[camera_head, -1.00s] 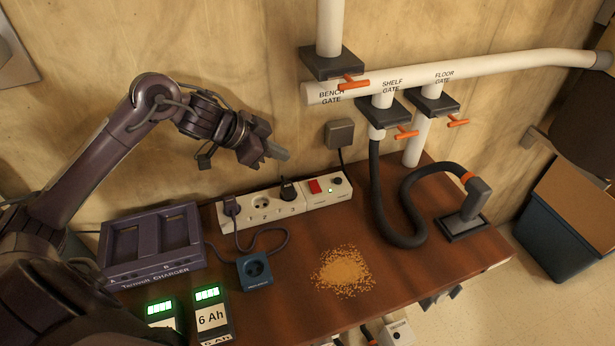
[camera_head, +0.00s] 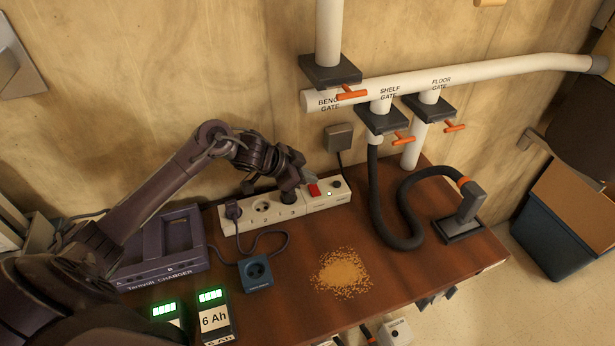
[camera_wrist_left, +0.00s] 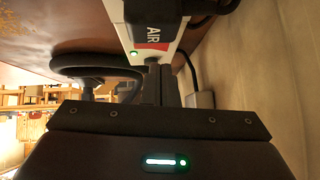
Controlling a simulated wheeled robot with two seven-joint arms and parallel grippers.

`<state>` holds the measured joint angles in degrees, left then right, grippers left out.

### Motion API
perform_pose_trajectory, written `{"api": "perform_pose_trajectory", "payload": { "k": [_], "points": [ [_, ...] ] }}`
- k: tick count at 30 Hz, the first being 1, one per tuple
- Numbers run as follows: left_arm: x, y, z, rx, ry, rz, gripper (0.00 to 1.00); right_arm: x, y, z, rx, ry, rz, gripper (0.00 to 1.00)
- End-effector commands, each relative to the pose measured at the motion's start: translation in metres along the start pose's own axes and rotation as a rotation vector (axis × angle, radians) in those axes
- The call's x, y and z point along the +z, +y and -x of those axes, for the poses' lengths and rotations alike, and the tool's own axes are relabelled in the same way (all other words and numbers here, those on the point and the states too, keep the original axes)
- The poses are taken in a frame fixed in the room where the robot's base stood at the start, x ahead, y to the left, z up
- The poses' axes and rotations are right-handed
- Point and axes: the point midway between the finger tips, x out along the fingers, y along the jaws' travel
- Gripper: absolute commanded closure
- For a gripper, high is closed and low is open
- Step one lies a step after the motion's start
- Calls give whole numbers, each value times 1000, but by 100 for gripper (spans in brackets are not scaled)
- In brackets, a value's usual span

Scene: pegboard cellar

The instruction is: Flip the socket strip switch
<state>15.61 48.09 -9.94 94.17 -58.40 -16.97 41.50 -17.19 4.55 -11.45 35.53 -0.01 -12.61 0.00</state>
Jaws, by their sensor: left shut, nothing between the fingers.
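The white socket strip (camera_head: 276,209) lies along the back of the bench against the wall. Its red switch (camera_head: 314,190) is near the right end, beside a small lit green light (camera_head: 330,194). My left gripper (camera_head: 307,176) is shut and empty, with its tips just above and behind the red switch; I cannot tell whether they touch it. In the left wrist view the shut fingers (camera_wrist_left: 160,78) point at the strip (camera_wrist_left: 121,22), where a red patch and the green light (camera_wrist_left: 134,53) show close to the tips. My right gripper is out of view.
Plugs sit in the strip, including a dark one (camera_head: 288,197) left of the switch. A wall box (camera_head: 339,137), black hose (camera_head: 376,195) and hose nozzle (camera_head: 471,204) stand to the right. A charger (camera_head: 165,240), blue socket block (camera_head: 256,273) and sawdust pile (camera_head: 342,273) are nearer.

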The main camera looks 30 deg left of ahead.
Motion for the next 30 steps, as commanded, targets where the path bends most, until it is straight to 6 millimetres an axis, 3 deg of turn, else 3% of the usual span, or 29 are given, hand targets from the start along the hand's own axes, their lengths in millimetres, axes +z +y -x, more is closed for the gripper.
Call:
{"api": "perform_pose_trajectory", "payload": {
  "k": [6, 30],
  "points": [
    [10, -1, -10, -1, 1, 0, 100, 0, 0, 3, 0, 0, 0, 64],
    [13, 3, -12, 2, -1, 0, 100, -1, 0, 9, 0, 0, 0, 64]
  ]
}}
